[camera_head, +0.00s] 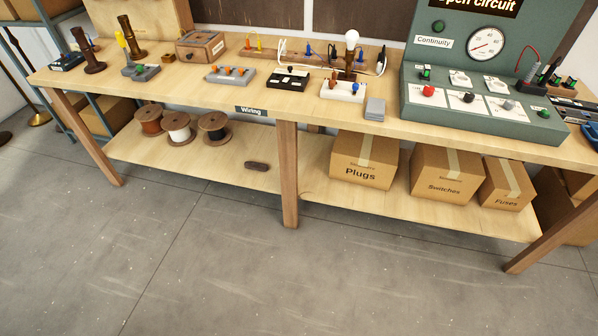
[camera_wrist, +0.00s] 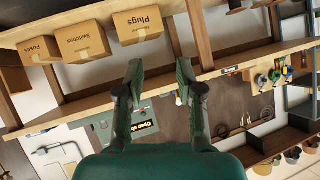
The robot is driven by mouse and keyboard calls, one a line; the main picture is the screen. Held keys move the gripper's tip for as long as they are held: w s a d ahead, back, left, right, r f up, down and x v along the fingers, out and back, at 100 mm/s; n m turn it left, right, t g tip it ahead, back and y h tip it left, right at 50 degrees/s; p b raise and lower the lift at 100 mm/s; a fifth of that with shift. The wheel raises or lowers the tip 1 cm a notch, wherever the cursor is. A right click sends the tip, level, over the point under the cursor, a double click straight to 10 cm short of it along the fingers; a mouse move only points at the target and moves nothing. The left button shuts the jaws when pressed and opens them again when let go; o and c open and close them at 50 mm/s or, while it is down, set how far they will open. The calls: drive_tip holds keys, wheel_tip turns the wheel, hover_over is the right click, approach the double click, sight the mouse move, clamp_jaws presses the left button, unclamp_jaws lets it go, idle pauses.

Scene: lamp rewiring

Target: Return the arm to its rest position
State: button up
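My gripper (camera_wrist: 159,68) shows in the wrist view with its two dark green fingers apart and nothing between them. The wrist picture is upside down. The fingers appear in front of the workbench, with clear air around them, and no contact shows. My arm is not in the head view. In the head view the wooden workbench (camera_head: 290,97) carries a lamp with a white bulb (camera_head: 351,40). The green tester (camera_head: 470,104) stands at the right, with a dial and a sign reading "Open circuit".
Several small terminal blocks and parts stand along the bench top. The lower shelf (camera_head: 235,160) holds wire spools (camera_head: 177,127) and cardboard boxes marked Plugs (camera_head: 363,162), Switches (camera_head: 448,176) and Fuses (camera_head: 507,187). The grey floor (camera_head: 230,270) in front is clear.

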drive_tip(key=s+r+n+t, duration=0.1)
drive_tip(key=s+r, duration=0.4)
drive_tip(key=r, duration=0.4)
drive_tip(key=s+r+n+t, duration=0.1)
drive_tip(key=s+r+n, duration=0.1)
drive_tip(key=s+r, duration=0.4)
wheel_tip(320, 180, up, 3)
drive_tip(key=shift+f+t, duration=0.1)
drive_tip(key=shift+t, duration=0.2)
